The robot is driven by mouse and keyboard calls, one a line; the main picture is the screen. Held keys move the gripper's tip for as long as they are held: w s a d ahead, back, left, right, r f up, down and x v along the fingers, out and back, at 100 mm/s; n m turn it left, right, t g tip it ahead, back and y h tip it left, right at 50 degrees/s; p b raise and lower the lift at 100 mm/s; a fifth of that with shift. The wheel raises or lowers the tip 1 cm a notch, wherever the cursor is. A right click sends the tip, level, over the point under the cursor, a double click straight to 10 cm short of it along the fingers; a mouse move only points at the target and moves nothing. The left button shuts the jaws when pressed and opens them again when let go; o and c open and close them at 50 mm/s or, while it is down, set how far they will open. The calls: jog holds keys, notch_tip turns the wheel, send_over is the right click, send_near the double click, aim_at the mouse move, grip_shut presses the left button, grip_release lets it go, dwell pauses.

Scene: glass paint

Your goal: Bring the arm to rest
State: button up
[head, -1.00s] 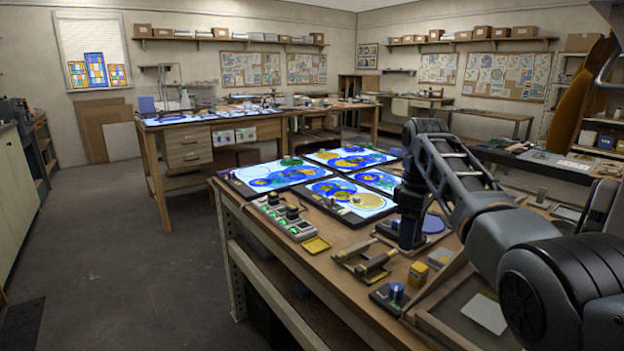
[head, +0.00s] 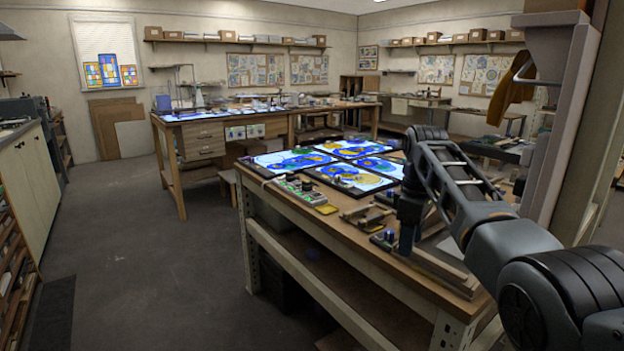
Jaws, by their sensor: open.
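My gripper (head: 406,240) hangs down from the end of my dark grey arm (head: 455,190), which reaches in from the lower right. It is over the right part of the wooden workbench (head: 330,233). No object shows between its fingers, though the fingertips are small and dark here. I cannot tell how far above the bench top they are.
Lit glass panels with blue and yellow circles (head: 290,160) lie on the bench, with a control box (head: 296,187) and small tools (head: 365,215) nearer. A tall grey post (head: 560,110) stands close on the right. The floor (head: 150,260) at left is clear.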

jog(key=s+a+f+m+t, duration=0.15)
jog(key=s+f, duration=0.25)
jog(key=f, duration=0.8)
jog(key=s+a+f+m+t, duration=0.15)
jog(key=s+f, duration=0.35)
jog(key=f, duration=0.8)
jog(key=s+f+m+t, duration=0.1)
jog(key=s+f+t, duration=0.1)
jog(key=s+f, duration=0.45)
jog(key=s+f+m+t, duration=0.1)
jog(key=s+f+t, duration=0.15)
jog(key=s, duration=0.75)
jog(key=s+d+r+m+t, duration=0.1)
jog(key=s+r+m+t, duration=0.15)
jog(key=s, duration=0.85)
jog(key=s+r+m+t, duration=0.1)
jog(key=s+r, duration=0.3)
jog(key=s, duration=0.7)
jog(key=s+d+r+m+t, duration=0.1)
jog(key=s+r+t, duration=0.1)
jog(key=s+r, duration=0.5)
jog(key=s+d+r+m+t, duration=0.1)
jog(key=s+r, duration=0.6)
jog(key=r, duration=0.8)
jog(key=shift+s+t, duration=0.15)
jog(key=shift+t, duration=0.25)
